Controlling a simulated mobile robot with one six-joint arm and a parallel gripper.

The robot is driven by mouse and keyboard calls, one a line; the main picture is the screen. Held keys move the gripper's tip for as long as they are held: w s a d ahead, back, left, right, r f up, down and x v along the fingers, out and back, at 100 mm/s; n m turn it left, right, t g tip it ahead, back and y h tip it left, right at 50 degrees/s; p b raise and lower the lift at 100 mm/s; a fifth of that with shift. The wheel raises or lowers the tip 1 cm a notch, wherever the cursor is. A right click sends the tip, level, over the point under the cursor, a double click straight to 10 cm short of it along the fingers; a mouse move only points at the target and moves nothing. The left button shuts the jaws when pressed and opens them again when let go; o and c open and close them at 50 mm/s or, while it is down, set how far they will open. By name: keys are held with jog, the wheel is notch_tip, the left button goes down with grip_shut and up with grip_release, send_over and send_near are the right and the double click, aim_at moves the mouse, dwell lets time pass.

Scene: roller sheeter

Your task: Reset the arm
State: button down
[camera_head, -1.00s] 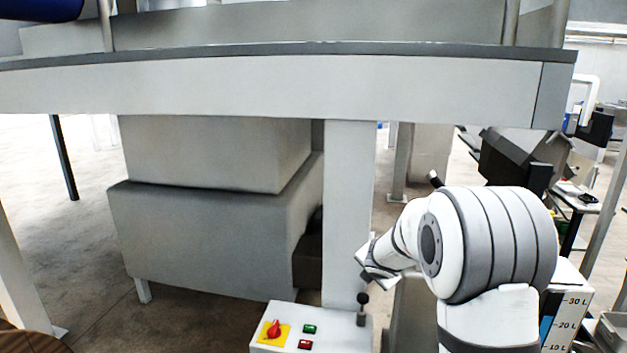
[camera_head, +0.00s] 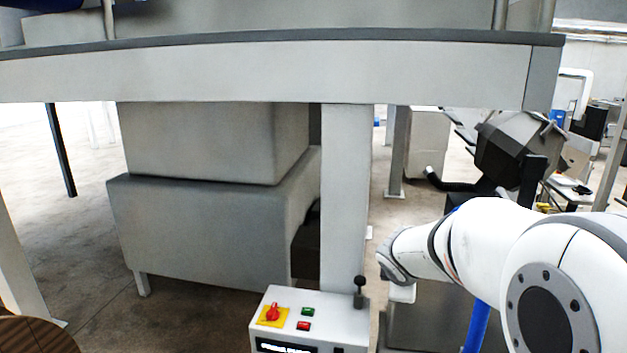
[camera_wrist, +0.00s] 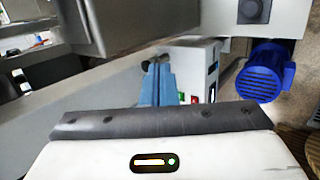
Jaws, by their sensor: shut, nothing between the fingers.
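My arm (camera_head: 470,245) reaches in from the lower right of the head view, its end beside the control box. The fingers of my gripper (camera_wrist: 157,82) show in the wrist view as a narrow pale-blue pair, shut and empty. In the head view the fingers cannot be made out clearly. The control box (camera_head: 285,328) stands low in the middle of the head view. It carries a red rotary switch on a yellow plate (camera_head: 272,314), a green button (camera_head: 307,311), a red button (camera_head: 303,326) and a black-knobbed lever (camera_head: 360,290).
A large grey machine frame (camera_head: 270,72) spans the head view, with a vertical post (camera_head: 345,200) behind the control box. Grey housings (camera_head: 200,225) stand underneath. A blue motor (camera_wrist: 262,72) shows in the wrist view. Dark equipment (camera_head: 510,150) stands at the right. Open floor lies left.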

jog(key=s+a+f+m+g+y+b, duration=0.1)
jog(key=s+a+f+m+g+b, duration=0.1)
jog(key=s+m, duration=0.5)
jog(key=s+a+f+m+g+y+b, duration=0.2)
jog(key=s+m, duration=0.5)
jog(key=s, duration=1.2)
notch_tip(320, 180, down, 2)
jog(key=shift+a+f+m+b, duration=0.2)
jog(key=shift+a+m+b, duration=0.15)
jog(key=shift+b, duration=0.35)
